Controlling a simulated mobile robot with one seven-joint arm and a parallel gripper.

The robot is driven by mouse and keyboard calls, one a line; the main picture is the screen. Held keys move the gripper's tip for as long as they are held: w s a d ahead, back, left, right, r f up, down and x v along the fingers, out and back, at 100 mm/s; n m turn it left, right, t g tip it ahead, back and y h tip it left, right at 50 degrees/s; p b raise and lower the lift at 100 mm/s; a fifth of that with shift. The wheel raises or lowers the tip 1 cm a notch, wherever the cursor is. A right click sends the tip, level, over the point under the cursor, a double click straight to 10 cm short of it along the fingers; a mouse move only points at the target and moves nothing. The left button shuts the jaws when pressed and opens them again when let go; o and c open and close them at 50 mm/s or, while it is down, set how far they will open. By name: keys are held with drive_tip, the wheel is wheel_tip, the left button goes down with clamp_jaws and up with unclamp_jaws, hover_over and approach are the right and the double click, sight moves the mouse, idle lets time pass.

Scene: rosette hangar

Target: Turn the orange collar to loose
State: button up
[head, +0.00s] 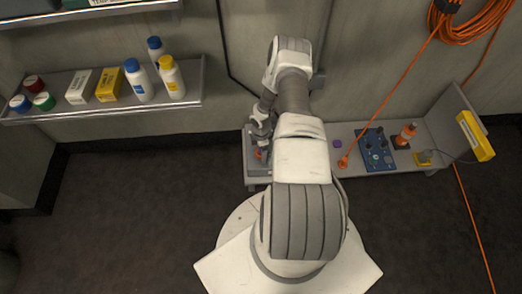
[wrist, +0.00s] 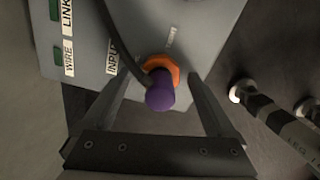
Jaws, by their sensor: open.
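The orange collar (wrist: 158,68) is a ring on the face of a grey box (wrist: 205,25) in the wrist view. A purple plug (wrist: 160,92) with a dark cable stands out from the collar and covers part of it. My gripper (wrist: 160,78) is open, with one finger on each side of the plug and collar. Gaps show on both sides, and I cannot tell whether the fingertips reach the collar's depth. In the head view a small orange patch (head: 260,154) shows below my gripper, largely hidden by the arm.
The box carries labels reading WIRE, LINK and INPUT. Striped legs (wrist: 275,120) stand right of it. In the head view a bench (head: 345,128) holds a blue panel (head: 375,160) and an orange-white object (head: 405,135). A shelf (head: 190,97) with bottles is at left.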

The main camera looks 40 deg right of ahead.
drive_tip(key=shift+r, duration=0.1)
wheel_tip(320, 180, up, 17)
drive_tip(key=p, duration=0.6)
drive_tip(key=shift+r, duration=0.15)
drive_tip(key=w+a+r+m+t+h, duration=0.1)
drive_tip(key=r+m, duration=0.1)
drive_tip(key=r, duration=0.9)
drive_tip(key=w+a+r+m+h, duration=0.1)
drive_tip(key=w+a+r+m, duration=0.1)
drive_tip(key=r, duration=0.9)
drive_tip(key=w+a+r+m+t+h, duration=0.1)
drive_tip(key=r+m, duration=0.1)
drive_tip(key=r, duration=0.8)
drive_tip(key=s+a+r+m+t, duration=0.1)
drive_tip(key=s+a+r+m, duration=0.1)
drive_tip(key=s+a+r, duration=0.35)
drive_tip(key=s+a+r+m, duration=0.2)
drive_tip(key=a+r, duration=0.1)
drive_tip(key=r, duration=0.6)
drive_tip(key=s+a+r+m+t+y, duration=0.35)
drive_tip(key=s+a+r, duration=0.25)
drive_tip(key=s+a, duration=0.55)
wheel_tip(320, 180, up, 22)
drive_tip(key=s+d+p, duration=0.1)
drive_tip(key=d+p, duration=0.1)
drive_tip(key=p, duration=2)
drive_tip(key=shift+s+r+m+g, duration=0.2)
drive_tip(key=shift+s+m+g, duration=0.15)
drive_tip(key=shift+s+g, duration=0.1)
